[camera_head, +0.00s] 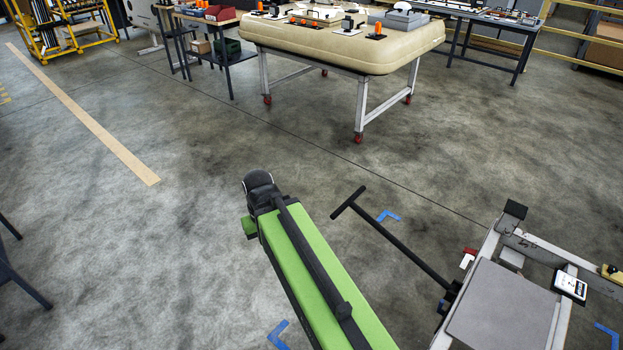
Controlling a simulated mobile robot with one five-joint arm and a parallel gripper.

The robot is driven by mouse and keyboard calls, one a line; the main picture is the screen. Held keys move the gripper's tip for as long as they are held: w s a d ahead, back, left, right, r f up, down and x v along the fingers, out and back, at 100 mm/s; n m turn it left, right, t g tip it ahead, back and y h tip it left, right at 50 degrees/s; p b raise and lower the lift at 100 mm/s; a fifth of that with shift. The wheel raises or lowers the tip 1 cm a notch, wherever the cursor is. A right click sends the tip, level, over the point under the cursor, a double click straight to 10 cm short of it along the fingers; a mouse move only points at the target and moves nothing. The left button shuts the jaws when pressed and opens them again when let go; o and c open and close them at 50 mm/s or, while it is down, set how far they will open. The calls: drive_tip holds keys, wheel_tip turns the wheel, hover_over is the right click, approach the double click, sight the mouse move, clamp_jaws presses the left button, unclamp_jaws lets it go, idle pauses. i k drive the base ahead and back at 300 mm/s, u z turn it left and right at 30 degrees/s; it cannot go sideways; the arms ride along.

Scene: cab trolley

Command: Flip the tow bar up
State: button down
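The tow bar (398,243) is a thin black bar with a T-shaped handle at its far end. It reaches out from the trolley frame (483,253) toward the upper left, lowered over the floor; whether the handle touches the floor I cannot tell. Its near end meets a dark bracket at the trolley's front, beside a small red and white part (468,258). My green arm lies to the left of the bar, with a dark joint at its far end, apart from the handle. My gripper does not show.
The trolley has a grey deck panel (502,308) and a label plate (570,288). Blue corner marks (388,216) lie on the floor. A beige-topped table (340,50) on red casters stands beyond. The floor between is clear.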

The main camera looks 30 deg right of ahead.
sight(349, 202)
drive_tip(key=u, duration=0.45)
drive_tip(key=i, duration=2.15)
drive_tip(key=z, duration=0.4)
